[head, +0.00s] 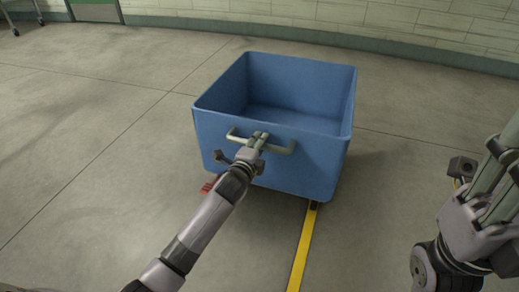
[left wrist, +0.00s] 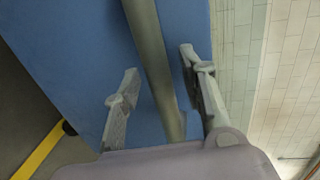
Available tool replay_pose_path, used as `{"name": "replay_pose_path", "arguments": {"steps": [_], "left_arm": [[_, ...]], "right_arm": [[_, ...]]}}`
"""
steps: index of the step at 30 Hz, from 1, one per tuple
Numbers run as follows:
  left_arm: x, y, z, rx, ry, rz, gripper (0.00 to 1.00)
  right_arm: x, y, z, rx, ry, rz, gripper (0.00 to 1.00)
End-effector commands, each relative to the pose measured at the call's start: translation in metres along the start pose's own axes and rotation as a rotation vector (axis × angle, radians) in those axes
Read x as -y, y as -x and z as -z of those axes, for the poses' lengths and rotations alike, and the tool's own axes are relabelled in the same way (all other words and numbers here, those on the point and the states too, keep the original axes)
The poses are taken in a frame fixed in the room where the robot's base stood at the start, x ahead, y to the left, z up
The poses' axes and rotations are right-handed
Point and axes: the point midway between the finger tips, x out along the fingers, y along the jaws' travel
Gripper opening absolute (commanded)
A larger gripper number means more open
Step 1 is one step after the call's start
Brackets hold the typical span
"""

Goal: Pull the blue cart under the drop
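The blue cart (head: 310,163) is an open, empty-looking bin standing on the floor in the middle of the head view. A grey bar handle (head: 278,147) runs across its near wall. In the left wrist view the handle (left wrist: 155,60) passes between the two fingers of my left gripper (left wrist: 158,90). The fingers stand apart, with a visible gap beside the bar. My right gripper (head: 505,150) is at the right edge, away from the cart, its fingertips cut off. No drop can be made out.
A yellow floor line (head: 301,250) runs from the cart's near side toward me. A small red part (head: 209,187) shows under the cart's left corner. A pale block wall (head: 400,22) stands behind. The floor left of the cart is clear.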

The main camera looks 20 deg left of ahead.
Motion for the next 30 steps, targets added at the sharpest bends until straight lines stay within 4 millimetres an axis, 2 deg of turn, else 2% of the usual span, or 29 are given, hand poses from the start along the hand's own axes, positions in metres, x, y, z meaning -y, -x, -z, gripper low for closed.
{"name": "replay_pose_path", "arguments": {"steps": [9,26,30], "left_arm": [[0.0007,-0.0031,0.0002,0.000,0.000,0.000,0.38],[0.0002,-0.0029,0.0000,0.000,0.000,0.000,0.01],[0.0001,-0.0028,-0.0001,0.000,0.000,0.000,0.00]], "right_arm": [[0.0002,-0.0015,0.0006,-0.006,0.001,0.002,0.40],[0.0004,-0.0014,0.0009,-0.007,0.000,0.002,0.40],[0.0004,-0.0014,0.0009,-0.006,0.000,0.002,0.40]]}}
